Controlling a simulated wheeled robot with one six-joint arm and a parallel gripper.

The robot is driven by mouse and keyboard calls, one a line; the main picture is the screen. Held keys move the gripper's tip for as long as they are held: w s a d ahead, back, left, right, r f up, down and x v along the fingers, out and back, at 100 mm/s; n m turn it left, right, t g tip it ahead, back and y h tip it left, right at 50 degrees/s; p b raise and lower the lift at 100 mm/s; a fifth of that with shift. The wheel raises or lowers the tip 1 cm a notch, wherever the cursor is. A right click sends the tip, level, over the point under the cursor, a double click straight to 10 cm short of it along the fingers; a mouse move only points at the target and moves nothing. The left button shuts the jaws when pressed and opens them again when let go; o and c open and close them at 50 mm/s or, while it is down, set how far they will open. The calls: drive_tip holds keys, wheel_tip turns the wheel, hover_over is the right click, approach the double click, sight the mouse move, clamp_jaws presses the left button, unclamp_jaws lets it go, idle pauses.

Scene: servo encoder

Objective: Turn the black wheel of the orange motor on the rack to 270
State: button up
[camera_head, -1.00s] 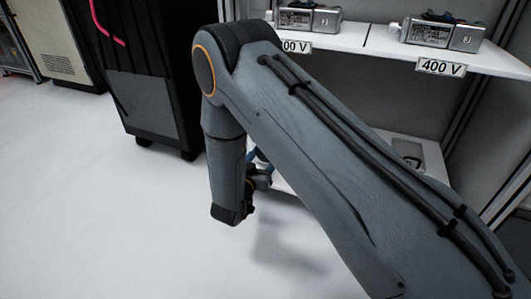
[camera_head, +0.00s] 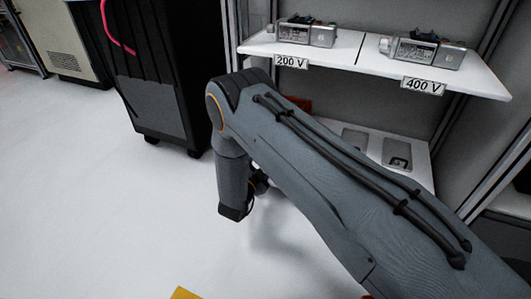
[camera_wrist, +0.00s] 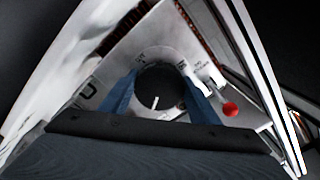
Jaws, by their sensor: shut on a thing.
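In the wrist view the black wheel (camera_wrist: 157,81) is a dark disc with a short white mark at its lower edge, pointing down in the picture. It sits on a pale grey face (camera_wrist: 170,42) with small printed markings around it that I cannot read. My gripper (camera_wrist: 160,90) has its two blue fingers on either side of the wheel, shut on it. In the head view my arm hides the gripper and the wheel. A small orange-red patch (camera_head: 298,104) shows behind my arm above the lower shelf; I cannot tell if it is the orange motor.
A red round knob (camera_wrist: 230,109) is right of the wheel. The upper shelf (camera_head: 345,50) bears grey devices above labels 200 V (camera_head: 291,62) and 400 V (camera_head: 423,85). The lower shelf (camera_head: 420,150) bears grey plates.

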drive_tip(key=m+p, duration=0.4)
drive_tip(key=m, duration=0.2)
drive_tip(key=shift+r, duration=0.1)
drive_tip(key=shift+m+p, duration=0.3)
drive_tip(key=shift+p, duration=0.05)
drive_tip(key=o, duration=1.1)
drive_tip(key=shift+c, duration=0.2)
drive_tip(key=p+v, duration=0.2)
drive_tip(key=v, duration=0.6)
drive_tip(key=shift+p, duration=0.3)
